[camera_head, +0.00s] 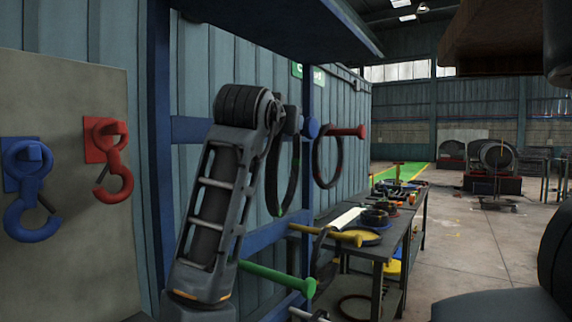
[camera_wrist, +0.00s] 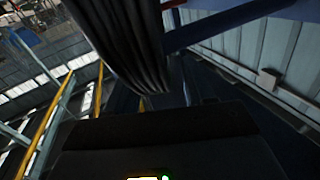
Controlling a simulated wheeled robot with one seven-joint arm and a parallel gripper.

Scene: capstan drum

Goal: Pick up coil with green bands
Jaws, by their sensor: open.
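A dark coil (camera_head: 291,180) hangs at the blue peg (camera_head: 311,127) on the wall rack. A small green mark shows low on it, and its upper part is partly hidden by my arm. Dark ribbed strands, seemingly of a coil (camera_wrist: 120,45), fill the upper middle of the wrist view very close. My gripper (camera_wrist: 165,135) shows as a dark block low in that view and is open. Its fingertips are not clear, and I cannot tell whether it touches the coil. In the head view my arm's end is near the hanging coil.
A second dark coil (camera_head: 316,162) hangs on a red peg (camera_head: 348,131) to the right. Yellow (camera_head: 335,234) and green (camera_head: 277,276) pegs stick out below. A workbench (camera_head: 392,240) with loose items stands beyond them. Blue (camera_head: 28,185) and red (camera_head: 108,160) hooks hang at left. The floor at right is fairly clear.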

